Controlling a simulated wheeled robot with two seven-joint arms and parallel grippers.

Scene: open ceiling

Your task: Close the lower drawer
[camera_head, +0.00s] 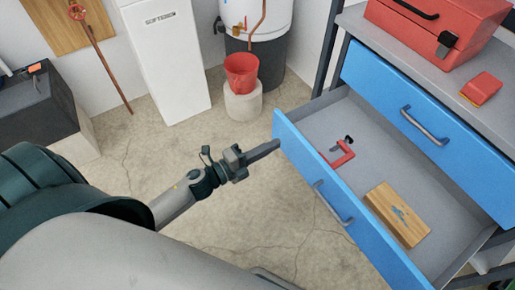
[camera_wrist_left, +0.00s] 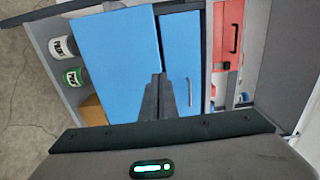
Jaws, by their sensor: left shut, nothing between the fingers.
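The lower drawer (camera_head: 345,213) has a blue front with a grey handle and is pulled out of the cabinet. A red tool (camera_head: 343,156) and a wooden block (camera_head: 397,213) lie inside it. My left gripper (camera_head: 276,145) is shut and empty, with its tips at the left end of the drawer front. I cannot tell whether they touch it. In the left wrist view the shut fingers (camera_wrist_left: 158,82) point at large blue panels of the cabinet. My right gripper is not in view.
The upper blue drawer (camera_head: 425,105) is shut above it. A red toolbox (camera_head: 430,30) and a small red-and-yellow item (camera_head: 481,89) stand on the cabinet top. A red bucket (camera_head: 241,73) stands on a pedestal at the back. The floor left of the drawer is clear.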

